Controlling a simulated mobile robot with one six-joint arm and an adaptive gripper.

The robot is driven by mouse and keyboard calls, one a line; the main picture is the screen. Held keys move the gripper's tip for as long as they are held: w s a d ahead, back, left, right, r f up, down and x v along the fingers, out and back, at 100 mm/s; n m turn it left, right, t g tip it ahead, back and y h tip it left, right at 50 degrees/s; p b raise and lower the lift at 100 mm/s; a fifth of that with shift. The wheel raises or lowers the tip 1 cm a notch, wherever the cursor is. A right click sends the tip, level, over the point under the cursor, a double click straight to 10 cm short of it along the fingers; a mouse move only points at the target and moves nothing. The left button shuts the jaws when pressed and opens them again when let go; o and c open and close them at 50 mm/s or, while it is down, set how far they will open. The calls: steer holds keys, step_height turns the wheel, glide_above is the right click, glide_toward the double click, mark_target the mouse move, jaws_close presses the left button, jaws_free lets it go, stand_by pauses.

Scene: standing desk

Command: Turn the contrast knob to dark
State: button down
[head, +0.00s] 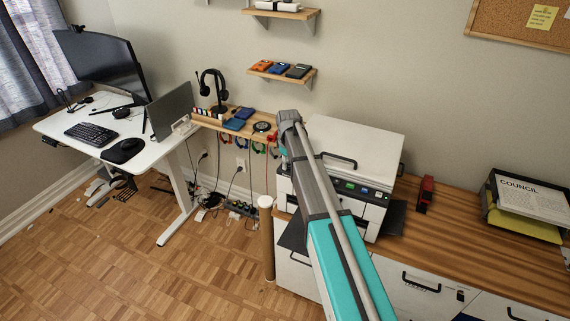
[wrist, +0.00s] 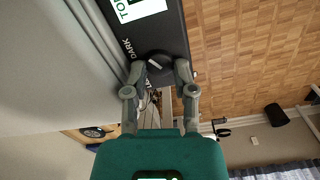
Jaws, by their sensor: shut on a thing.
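The contrast knob (wrist: 157,61) is a round black dial with a short white pointer line, on the black panel (wrist: 178,22) of the copier. The word DARK (wrist: 131,49) is printed beside it, and part of a TONER label shows above. My gripper (wrist: 160,70) has a grey finger on each side of the knob and is shut on it. The pointer lies slanted; its exact setting is hard to tell. In the head view the white copier (head: 360,140) stands on the wooden cabinet top, and my arm hides the knob and most of the gripper.
A wooden shelf (head: 210,119) with headphones and blue boxes is left of the copier, with cables hanging below.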

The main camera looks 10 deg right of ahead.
steer(key=shift+s+d+m, duration=0.1)
steer(key=shift+d+m, duration=0.05)
steer(key=shift+m, duration=0.15)
steer(key=c, duration=0.7)
jaws_free()
